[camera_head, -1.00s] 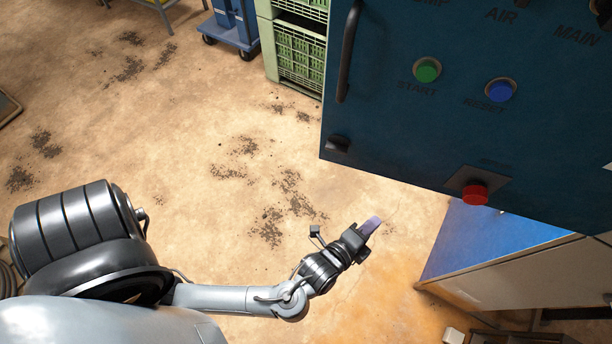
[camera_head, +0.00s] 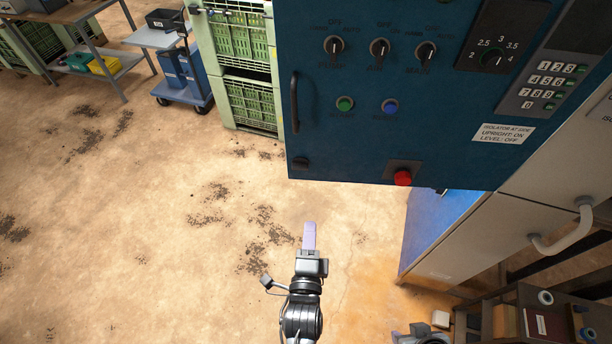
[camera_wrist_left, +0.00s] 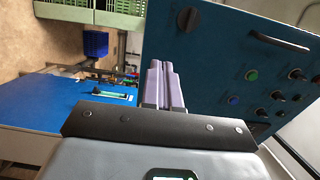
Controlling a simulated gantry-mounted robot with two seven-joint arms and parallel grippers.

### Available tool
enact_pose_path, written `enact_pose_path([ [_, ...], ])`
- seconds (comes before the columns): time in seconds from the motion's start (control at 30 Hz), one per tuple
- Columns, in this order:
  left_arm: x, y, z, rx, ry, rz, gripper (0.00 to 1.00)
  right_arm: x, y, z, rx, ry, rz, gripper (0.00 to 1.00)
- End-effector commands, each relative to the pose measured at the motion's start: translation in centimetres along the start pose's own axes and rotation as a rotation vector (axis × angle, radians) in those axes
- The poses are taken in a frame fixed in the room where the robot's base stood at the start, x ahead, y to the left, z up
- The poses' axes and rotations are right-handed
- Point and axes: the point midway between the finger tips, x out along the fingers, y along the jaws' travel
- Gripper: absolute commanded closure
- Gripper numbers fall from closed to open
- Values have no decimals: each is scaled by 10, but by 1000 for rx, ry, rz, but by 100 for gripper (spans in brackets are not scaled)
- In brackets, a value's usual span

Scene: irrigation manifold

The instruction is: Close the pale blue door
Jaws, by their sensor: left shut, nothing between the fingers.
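A pale grey-white front (camera_head: 480,240) with a curved pale handle (camera_head: 565,235) shows at the right in the head view, beside a brighter blue face (camera_head: 435,215). No surface is clearly a pale blue door, and I cannot tell how far any door stands open. My left gripper (camera_head: 309,236) is shut and empty, its lilac fingers pointing away over the floor, left of the blue face and apart from it in the picture. The shut fingers also show in the left wrist view (camera_wrist_left: 165,85), with a blue surface (camera_wrist_left: 55,110) to their left.
A dark blue control panel (camera_head: 340,135) with knobs, buttons and a black handle fills the upper right. Green crates (camera_head: 250,105) and a blue trolley (camera_head: 185,92) stand behind. A dark shelf (camera_head: 490,325) is lower right. Floor at left is clear.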

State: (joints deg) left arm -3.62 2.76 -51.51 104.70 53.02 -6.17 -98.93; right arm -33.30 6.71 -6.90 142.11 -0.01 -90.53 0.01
Motion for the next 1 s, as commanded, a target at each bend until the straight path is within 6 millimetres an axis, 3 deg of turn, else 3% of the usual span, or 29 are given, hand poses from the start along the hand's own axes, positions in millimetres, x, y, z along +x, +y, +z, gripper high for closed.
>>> enact_pose_path([
  [0.1,7,-13,0,-1,0,-13,100,-8,0,-4,2,3,-1,57],
  [0.27,22,-15,0,1,-1,-17,100,-8,0,-4,2,2,-1,57],
  [0.7,99,-16,0,1,0,-16,100,-13,2,-4,-5,-1,5,57],
  [1.0,136,-16,0,-1,-1,-15,100,-17,3,-5,-7,-1,7,57],
])
